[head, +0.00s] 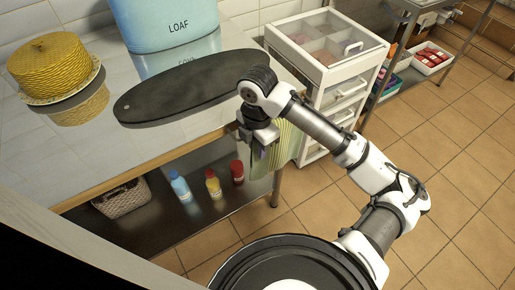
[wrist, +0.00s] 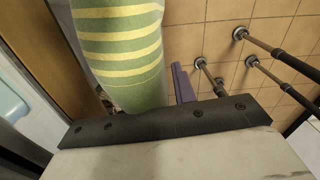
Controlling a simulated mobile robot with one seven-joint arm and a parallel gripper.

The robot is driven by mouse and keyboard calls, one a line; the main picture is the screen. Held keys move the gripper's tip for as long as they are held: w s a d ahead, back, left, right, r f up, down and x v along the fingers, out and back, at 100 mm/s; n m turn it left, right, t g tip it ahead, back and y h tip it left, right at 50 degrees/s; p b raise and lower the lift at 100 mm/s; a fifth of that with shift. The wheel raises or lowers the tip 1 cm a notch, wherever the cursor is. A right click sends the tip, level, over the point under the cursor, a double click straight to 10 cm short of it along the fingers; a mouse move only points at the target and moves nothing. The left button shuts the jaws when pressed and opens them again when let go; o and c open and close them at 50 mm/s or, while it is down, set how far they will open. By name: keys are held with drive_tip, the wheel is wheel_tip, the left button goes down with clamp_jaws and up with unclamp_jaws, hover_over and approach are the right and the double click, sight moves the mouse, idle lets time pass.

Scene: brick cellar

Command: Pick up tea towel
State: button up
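The tea towel, green with pale yellow stripes, hangs at the table's right end in the head view (head: 286,143). It fills the upper left of the wrist view (wrist: 125,45), close in front of my gripper. My gripper (head: 261,150) points down beside the table edge, right at the towel. In the wrist view one purple finger shows just right of the towel; the other finger is mostly hidden by the cloth. I cannot tell whether the fingers are closed on the towel.
A dark oval board (head: 185,88), a blue loaf bin (head: 165,25) and a yellow woven dome (head: 48,65) stand on the table. The lower shelf holds bottles (head: 213,184) and a basket (head: 122,198). A white drawer cart (head: 325,60) stands close right.

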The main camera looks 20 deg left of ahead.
drive_tip(key=shift+c, duration=0.9)
wheel_tip(320, 180, up, 12)
drive_tip(key=p, duration=0.9)
drive_tip(key=shift+s+d+p, duration=0.1)
drive_tip(key=shift+d+p, duration=0.05)
drive_tip(key=shift+p, duration=0.25)
clamp_jaws()
wheel_tip(320, 180, up, 9)
drive_tip(key=p, duration=0.4)
